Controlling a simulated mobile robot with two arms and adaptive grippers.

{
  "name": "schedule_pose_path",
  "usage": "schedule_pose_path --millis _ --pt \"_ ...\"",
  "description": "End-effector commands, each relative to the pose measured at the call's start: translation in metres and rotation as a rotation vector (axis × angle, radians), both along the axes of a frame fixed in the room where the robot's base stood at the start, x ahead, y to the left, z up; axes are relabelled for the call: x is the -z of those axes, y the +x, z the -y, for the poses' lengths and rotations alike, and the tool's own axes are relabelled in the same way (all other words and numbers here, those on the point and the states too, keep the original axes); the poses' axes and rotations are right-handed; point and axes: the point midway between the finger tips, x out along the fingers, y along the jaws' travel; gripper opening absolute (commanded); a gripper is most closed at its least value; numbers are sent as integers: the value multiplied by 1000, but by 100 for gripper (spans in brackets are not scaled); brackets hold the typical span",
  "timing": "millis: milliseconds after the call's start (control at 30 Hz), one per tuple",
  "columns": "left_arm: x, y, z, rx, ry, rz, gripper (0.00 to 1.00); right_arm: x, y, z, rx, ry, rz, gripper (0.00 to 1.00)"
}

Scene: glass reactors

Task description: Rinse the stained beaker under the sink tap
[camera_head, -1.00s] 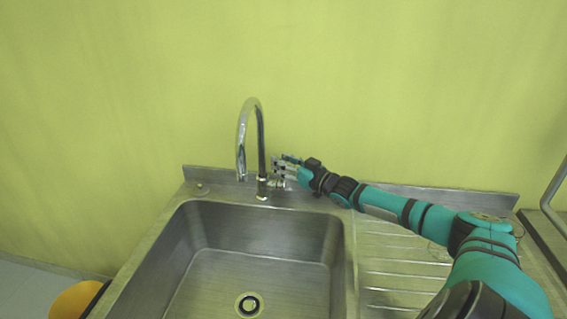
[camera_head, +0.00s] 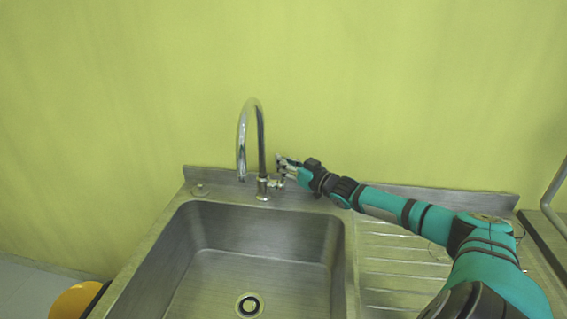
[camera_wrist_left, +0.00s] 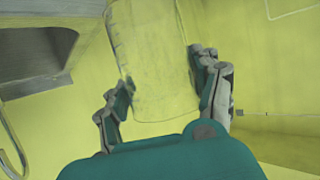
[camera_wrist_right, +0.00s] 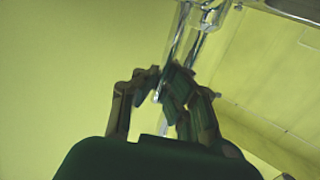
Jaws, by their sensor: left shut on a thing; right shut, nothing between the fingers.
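The chrome tap (camera_head: 261,150) stands behind the sink basin (camera_head: 195,245), its gooseneck curving over to the left. My right gripper (camera_head: 282,168) is beside the tap's base on the right, close to the small tap handle (camera_head: 277,183). Its fingers are shut with nothing between them; contact with the handle cannot be told. In the right wrist view they are close to a chrome pipe of the tap (camera_wrist_right: 186,45). The clear glass beaker (camera_wrist_left: 150,50) shows in the left wrist view, held between the fingers of my left gripper (camera_wrist_left: 161,68). No stain can be made out.
A ribbed steel drainboard (camera_head: 385,270) lies right of the basin, under my right arm. A drain (camera_head: 248,305) is in the basin floor. The yellow-green wall is close behind the tap. The basin is empty.

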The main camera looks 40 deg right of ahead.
Motion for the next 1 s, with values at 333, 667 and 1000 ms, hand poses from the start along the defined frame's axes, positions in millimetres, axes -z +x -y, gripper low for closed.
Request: schedule_pose_path --millis 333,667,1000 --pt "3 0 0 0 0 1 31 1 -4 -3 3 -106 84 0" --pt "3 0 0 0 0 1 31 1 -4 -4 2 -105 81 17" --pt "3 0 0 0 0 1 31 1 -4 -4 2 -104 82 34"
